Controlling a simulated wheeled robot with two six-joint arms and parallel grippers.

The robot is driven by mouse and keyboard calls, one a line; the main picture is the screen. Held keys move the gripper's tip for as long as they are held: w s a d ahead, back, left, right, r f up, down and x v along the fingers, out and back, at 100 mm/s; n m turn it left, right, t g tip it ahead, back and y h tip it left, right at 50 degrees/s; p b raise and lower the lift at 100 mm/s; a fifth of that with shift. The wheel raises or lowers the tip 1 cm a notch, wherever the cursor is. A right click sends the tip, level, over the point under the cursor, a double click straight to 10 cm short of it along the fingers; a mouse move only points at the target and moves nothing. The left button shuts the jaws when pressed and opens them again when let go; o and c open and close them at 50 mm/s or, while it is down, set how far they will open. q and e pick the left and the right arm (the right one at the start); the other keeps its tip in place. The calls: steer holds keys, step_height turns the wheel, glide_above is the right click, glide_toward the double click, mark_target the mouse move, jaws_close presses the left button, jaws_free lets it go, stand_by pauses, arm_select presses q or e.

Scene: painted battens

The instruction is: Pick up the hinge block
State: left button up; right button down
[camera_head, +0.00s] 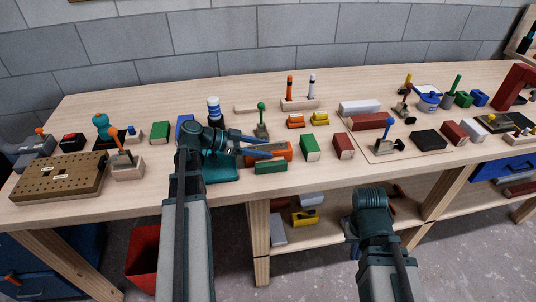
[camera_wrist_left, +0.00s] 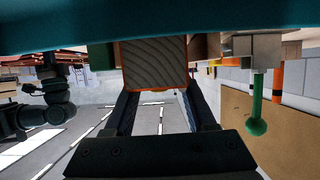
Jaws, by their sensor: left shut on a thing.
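My left gripper (camera_head: 276,149) is shut on an orange block (camera_head: 280,157) near the front edge of the bench. In the left wrist view, the block's bare wood-grain end (camera_wrist_left: 155,63) sits between the two dark fingers. No label or hinge shows on the block, so I cannot tell from its looks whether it is the hinge block. I cannot tell whether it still touches the bench. My right arm (camera_head: 372,205) is in front of the bench, low on the right, and its fingertips do not show.
A green block (camera_head: 270,167) lies close in front of the held block. Another green block (camera_head: 310,148) and a red block (camera_head: 343,146) stand to its right. A green-knobbed toggle piece (camera_head: 262,122) stands behind.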

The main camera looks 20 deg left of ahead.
mark_target(262, 149)
arm_select(q)
steer(key=shift+r, duration=0.15)
jaws_close()
step_height(262, 149, up, 10)
steer(key=p, duration=1)
